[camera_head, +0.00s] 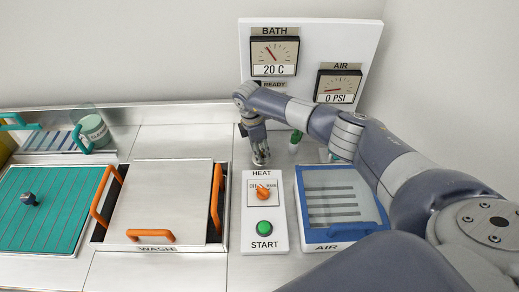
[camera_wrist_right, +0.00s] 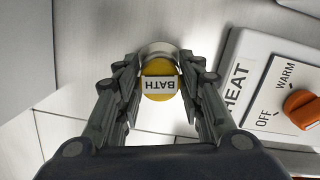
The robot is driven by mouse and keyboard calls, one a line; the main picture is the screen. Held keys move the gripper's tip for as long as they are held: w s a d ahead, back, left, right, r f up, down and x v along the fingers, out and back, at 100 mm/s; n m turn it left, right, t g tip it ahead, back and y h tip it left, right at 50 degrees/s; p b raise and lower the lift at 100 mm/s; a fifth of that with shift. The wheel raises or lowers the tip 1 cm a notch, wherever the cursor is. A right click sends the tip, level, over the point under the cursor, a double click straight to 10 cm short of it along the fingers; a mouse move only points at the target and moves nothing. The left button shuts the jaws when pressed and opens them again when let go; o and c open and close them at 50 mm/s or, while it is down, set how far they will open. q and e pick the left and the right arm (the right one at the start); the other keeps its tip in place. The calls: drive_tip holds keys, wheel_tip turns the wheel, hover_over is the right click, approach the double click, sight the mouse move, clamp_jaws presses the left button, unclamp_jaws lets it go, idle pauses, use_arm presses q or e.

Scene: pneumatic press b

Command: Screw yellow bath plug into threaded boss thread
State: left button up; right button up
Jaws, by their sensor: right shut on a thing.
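In the head view my right gripper (camera_head: 261,158) points down behind the heat panel, and I cannot make out the plug there. A pale metal round part (camera_wrist_right: 158,48), perhaps the threaded boss, shows just behind the plug. Whether the plug's thread sits in it is hidden. My left gripper is not in view.
The heat panel (camera_head: 251,240) with an orange knob (camera_head: 263,192) and green start button (camera_head: 264,228) stands close in front of my right gripper. A blue-framed air tray (camera_head: 343,236) is to its right. The covered wash basin (camera_head: 172,200) is left. A gauge board (camera_head: 310,38) stands behind.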

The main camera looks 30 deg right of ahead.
drive_tip(key=o, duration=1.1)
drive_tip(key=shift+d, duration=0.4)
drive_tip(key=shift+c, duration=0.2)
drive_tip(key=shift+a, duration=0.1)
drive_tip(key=shift+a+r, duration=0.1)
drive_tip(key=shift+r, duration=0.15)
drive_tip(key=r, duration=0.3)
drive_tip(key=a+r, duration=0.1)
drive_tip(key=r, duration=0.7)
drive_tip(key=shift+w+a+r, duration=0.15)
drive_tip(key=o, duration=0.6)
drive_tip(key=shift+c, duration=0.2)
